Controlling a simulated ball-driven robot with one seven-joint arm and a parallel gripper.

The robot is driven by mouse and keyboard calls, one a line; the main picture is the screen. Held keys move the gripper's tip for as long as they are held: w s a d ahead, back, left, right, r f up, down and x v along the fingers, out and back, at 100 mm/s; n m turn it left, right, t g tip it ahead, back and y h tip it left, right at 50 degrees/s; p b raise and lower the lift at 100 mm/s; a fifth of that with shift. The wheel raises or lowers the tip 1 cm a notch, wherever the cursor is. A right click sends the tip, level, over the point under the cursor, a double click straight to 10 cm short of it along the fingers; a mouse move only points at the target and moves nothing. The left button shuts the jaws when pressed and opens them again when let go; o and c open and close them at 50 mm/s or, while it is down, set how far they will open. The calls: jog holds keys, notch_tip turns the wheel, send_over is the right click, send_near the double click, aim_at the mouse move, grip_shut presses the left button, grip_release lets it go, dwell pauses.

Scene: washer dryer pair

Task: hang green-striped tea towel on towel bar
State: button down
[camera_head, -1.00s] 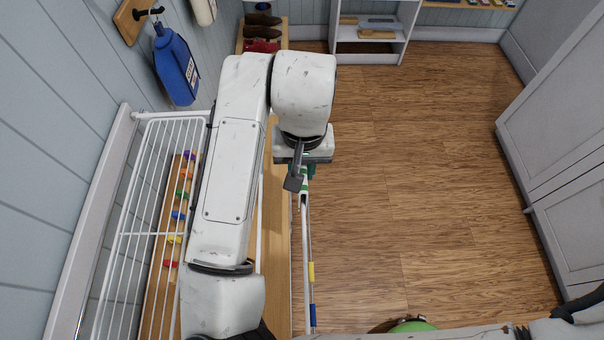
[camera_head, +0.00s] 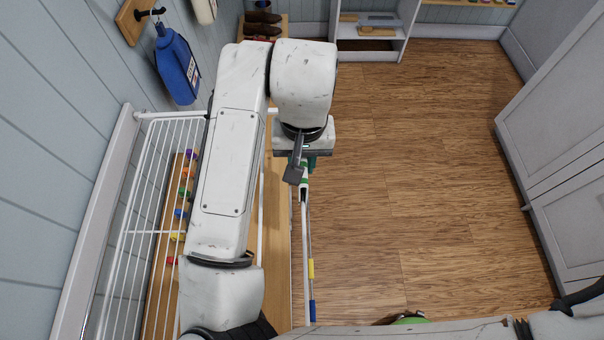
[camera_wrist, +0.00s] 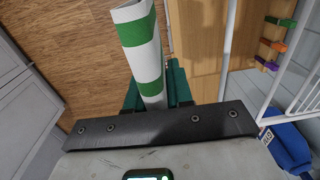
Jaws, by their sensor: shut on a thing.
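The green-striped tea towel (camera_wrist: 139,38) is white with broad green bands. In the wrist view it is pinched as a narrow strip between the green fingertips of my gripper (camera_wrist: 158,92) and extends away over the floor. A thin white bar (camera_head: 261,215), which looks like the towel bar, runs beside the wooden surface, left of the gripper. It also shows in the wrist view (camera_wrist: 230,45), apart from the towel.
A white wire rack (camera_head: 130,232) is on the left wall, above a wooden strip with coloured pieces. A thin white strip with yellow and blue parts (camera_head: 309,245) lies below the gripper. Open wooden floor (camera_head: 430,180) is at right.

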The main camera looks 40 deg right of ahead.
jog(key=shift+w+a+r, duration=0.1)
jog(key=shift+a+r, duration=0.05)
jog(key=shift+r, duration=1.7)
jog(key=shift+r, duration=0.1)
